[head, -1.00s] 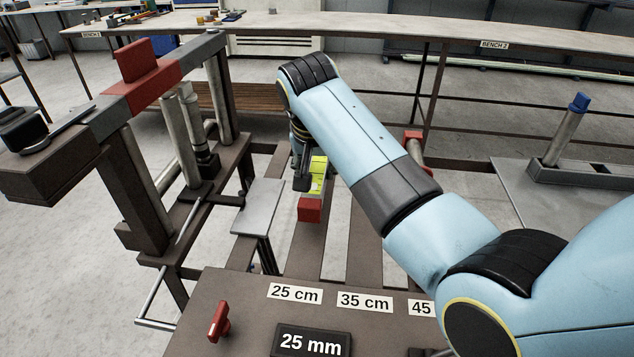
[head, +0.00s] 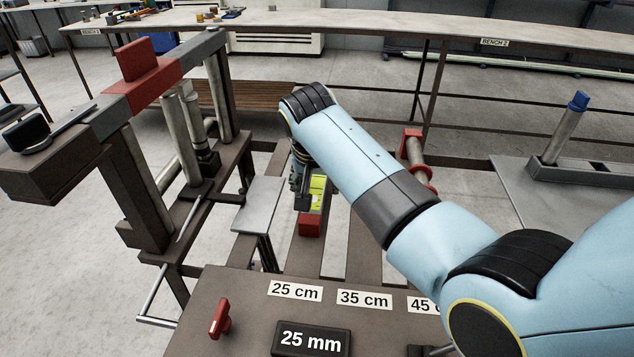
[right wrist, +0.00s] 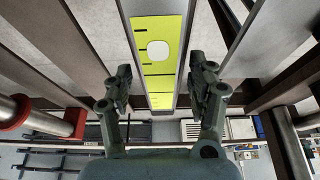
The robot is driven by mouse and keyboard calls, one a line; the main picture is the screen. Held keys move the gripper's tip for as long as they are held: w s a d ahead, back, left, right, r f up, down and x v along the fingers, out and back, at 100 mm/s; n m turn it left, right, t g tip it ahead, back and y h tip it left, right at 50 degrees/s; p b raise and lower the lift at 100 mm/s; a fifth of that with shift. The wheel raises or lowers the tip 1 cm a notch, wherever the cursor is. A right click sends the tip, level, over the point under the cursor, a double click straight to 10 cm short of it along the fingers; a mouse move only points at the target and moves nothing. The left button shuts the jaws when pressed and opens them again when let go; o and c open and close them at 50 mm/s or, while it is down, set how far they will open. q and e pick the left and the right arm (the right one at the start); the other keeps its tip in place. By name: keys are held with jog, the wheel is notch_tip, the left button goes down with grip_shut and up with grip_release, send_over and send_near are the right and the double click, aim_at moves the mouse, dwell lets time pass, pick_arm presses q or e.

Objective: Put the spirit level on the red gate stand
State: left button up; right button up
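The spirit level (head: 318,184) is a long bar with a yellow-green face and a red end (head: 310,226). In the right wrist view the spirit level (right wrist: 158,25) runs out of the top of the picture. The arm hides part of the hold. A dark gate-shaped frame at the left has a red middle section (head: 150,92) with a red block on top; it looks like the red gate stand. My left gripper is out of view.
A grey plate on a post (head: 258,205) stands just left of the level. Dark slats with gaps lie beneath. A rod with red flanges (head: 415,160) is to the right. The front board (head: 240,285) carries size labels and a red handle (head: 219,318).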

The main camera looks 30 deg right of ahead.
aim_at(316, 192)
jog(key=shift+r, duration=0.15)
jog(key=p+v, duration=0.6)
jog(key=p, duration=0.2)
jog(key=shift+r, duration=0.4)
jog(key=shift+v, duration=2.65)
jog(key=shift+a+f, duration=0.1)
jog(key=shift+s, duration=0.1)
